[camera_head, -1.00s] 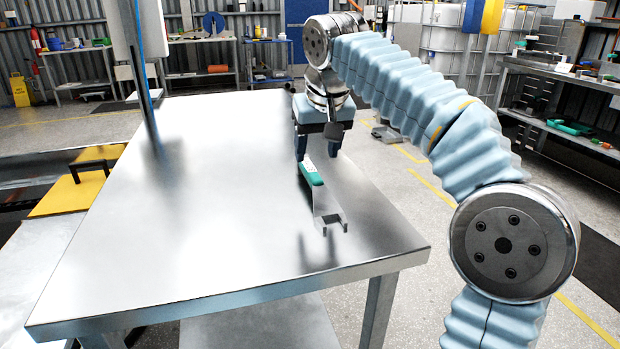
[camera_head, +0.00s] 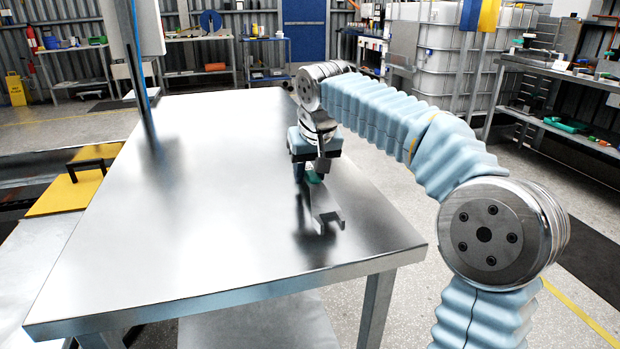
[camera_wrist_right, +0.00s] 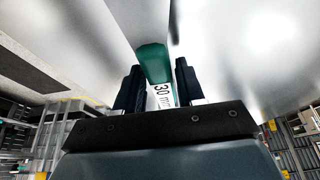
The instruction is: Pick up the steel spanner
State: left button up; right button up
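The steel spanner (camera_head: 323,206) has a grey shaft with an open jaw at its near end and a green grip section. It lies along the right part of the steel table, jaw toward the front edge. My right gripper (camera_head: 310,173) is low over its far, green end, pointing down. In the right wrist view, the green section (camera_wrist_right: 155,62) and a white label reading "30 mm" show between the two dark fingers (camera_wrist_right: 160,80). The fingers sit close on either side; whether they touch it I cannot tell. My left gripper is out of view.
The steel table (camera_head: 190,220) is otherwise bare, apart from a post with a blue edge (camera_head: 138,75) at its left side. Shelves (camera_head: 560,80) and a caged white tank (camera_head: 465,55) stand at the right and back.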

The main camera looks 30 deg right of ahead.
grip_shut()
jog(key=shift+r, duration=0.15)
jog(key=shift+r, duration=0.25)
notch_tip(320, 180, up, 3)
jog(key=shift+a+f, duration=0.1)
jog(key=shift+a, duration=0.05)
jog(key=s+a+r, duration=0.7)
jog(key=a+r, duration=0.2)
jog(key=a, duration=0.2)
jog(key=shift+s+a+r, duration=0.2)
jog(key=shift+s+a, duration=0.05)
jog(key=shift+a, duration=0.05)
